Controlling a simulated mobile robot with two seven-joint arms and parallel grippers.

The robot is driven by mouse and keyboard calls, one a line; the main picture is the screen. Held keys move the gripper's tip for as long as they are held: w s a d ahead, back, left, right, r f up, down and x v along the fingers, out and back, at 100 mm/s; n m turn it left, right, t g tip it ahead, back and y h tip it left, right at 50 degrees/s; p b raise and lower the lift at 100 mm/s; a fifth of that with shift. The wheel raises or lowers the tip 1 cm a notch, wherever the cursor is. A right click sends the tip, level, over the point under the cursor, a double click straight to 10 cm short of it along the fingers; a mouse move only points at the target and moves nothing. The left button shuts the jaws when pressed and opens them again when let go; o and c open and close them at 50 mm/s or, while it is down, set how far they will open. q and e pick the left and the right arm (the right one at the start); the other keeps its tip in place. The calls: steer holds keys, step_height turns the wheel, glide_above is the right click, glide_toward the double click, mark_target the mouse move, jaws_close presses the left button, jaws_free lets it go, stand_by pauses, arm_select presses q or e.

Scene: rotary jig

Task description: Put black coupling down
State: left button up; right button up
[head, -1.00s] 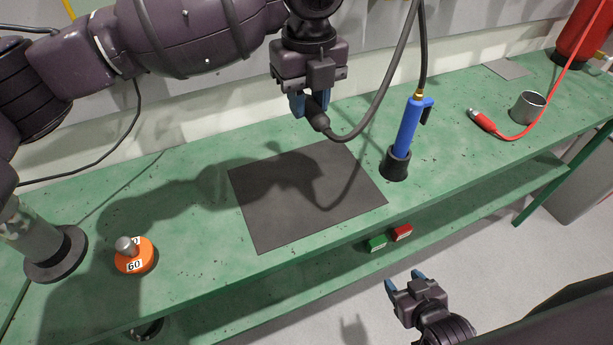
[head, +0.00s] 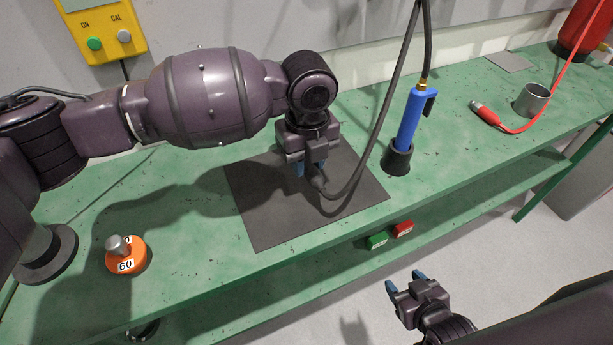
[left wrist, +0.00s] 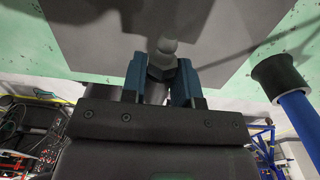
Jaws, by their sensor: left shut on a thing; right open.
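The black coupling (head: 317,183), on the end of a dark cable, is in my left gripper (head: 308,172). My left gripper is shut on it and holds it low over the dark grey mat (head: 265,220) on the green bench. In the left wrist view the coupling (left wrist: 162,62) shows between the two blue fingers, with the mat beyond it. I cannot tell whether the coupling touches the mat. My right gripper (head: 405,282) is open and empty, in front of the bench.
A blue tool (head: 409,120) stands in a black holder (head: 397,160) right of the mat. An orange weight (head: 127,257) marked 60 sits at left.

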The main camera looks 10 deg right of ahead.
mark_target(307, 187)
arm_select(q)
step_height(307, 187, down, 5)
steer(key=shift+f+b, duration=0.1)
steer(key=shift+b, duration=0.25)
steer(key=shift+f, duration=0.15)
steer(key=o, duration=1)
steer(key=shift+c, duration=0.2)
step_height(307, 187, up, 12)
steer(key=shift+f+p, duration=0.1)
steer(key=shift+p, duration=0.75)
steer(key=shift+r, duration=0.35)
steer(key=shift+s+f, duration=0.1)
